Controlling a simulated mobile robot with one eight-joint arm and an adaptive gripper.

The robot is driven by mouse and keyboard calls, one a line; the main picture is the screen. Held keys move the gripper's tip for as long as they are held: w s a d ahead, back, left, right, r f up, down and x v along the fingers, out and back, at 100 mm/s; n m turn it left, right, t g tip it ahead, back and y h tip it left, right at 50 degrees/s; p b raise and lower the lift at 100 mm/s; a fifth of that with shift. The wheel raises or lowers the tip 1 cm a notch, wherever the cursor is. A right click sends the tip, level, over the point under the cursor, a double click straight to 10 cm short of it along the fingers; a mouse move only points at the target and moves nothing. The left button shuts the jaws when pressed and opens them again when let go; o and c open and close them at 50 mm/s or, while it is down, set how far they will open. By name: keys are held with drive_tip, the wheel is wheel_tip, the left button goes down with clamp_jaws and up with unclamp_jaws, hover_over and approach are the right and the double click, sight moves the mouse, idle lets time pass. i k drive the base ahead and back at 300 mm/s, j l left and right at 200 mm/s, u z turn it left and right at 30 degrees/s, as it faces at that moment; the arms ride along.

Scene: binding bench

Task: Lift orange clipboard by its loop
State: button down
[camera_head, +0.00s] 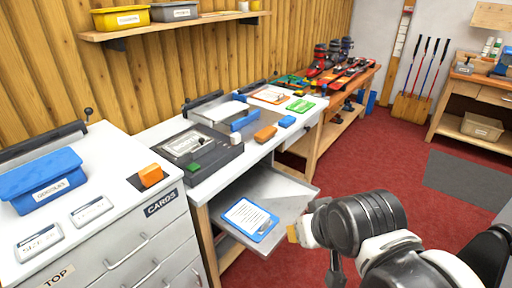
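An orange clipboard (270,96) with a white sheet lies flat on the far part of the white bench. Its loop is too small to make out. My gripper (312,250) is at the lower middle right, in front of the bench and near the pulled-out grey tray. It is well apart from the orange clipboard. My own arm hides part of the gripper, so I cannot tell whether it is open or shut. A blue clipboard (262,234) with a printed sheet lies on the tray (282,190).
Green (301,105), blue and orange items lie near the orange clipboard. A dark boxy machine (222,165) stands on the near bench. A white drawer cabinet (150,240) is at left, with a blue bin (40,178). Red floor (385,150) is clear at right.

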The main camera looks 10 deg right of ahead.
sight(276, 98)
drive_tip(key=z, duration=0.45)
drive_tip(key=i+l+u, duration=0.15)
drive_tip(key=i+l, duration=0.55)
drive_tip(key=i+l+u, duration=0.15)
drive_tip(key=i+l, duration=0.65)
drive_tip(key=i+l+u, duration=0.1)
drive_tip(key=i+l, duration=0.7)
drive_tip(key=i+u, duration=0.2)
drive_tip(key=i, duration=0.9)
